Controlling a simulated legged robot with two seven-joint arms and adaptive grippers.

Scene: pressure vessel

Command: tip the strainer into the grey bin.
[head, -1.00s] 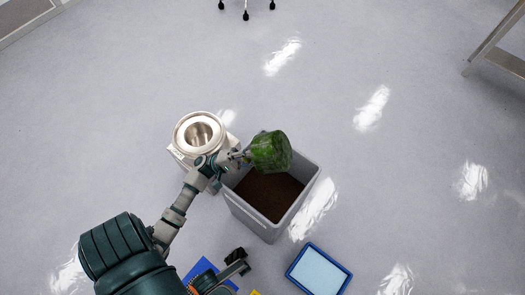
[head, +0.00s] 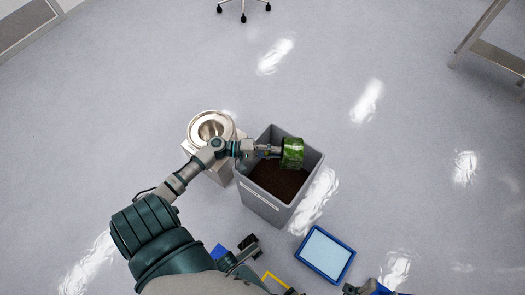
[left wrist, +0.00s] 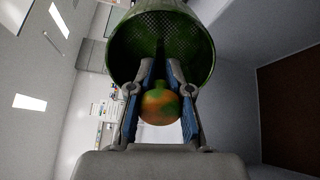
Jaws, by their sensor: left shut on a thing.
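The green mesh strainer (head: 292,153) is held on its side over the far right part of the grey bin (head: 262,205). My left gripper (head: 273,151) reaches in from the left and is shut on it. The bin holds dark brown matter (head: 275,180). A small dark and blue part at the bottom edge may be my right gripper (head: 365,288); its jaws cannot be made out.
A round metal vessel (head: 207,127) with an open top stands left of the bin, behind my left arm. A blue-rimmed tray (head: 325,254) lies on the floor at lower right. A trolley or table (head: 487,45) stands at far right.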

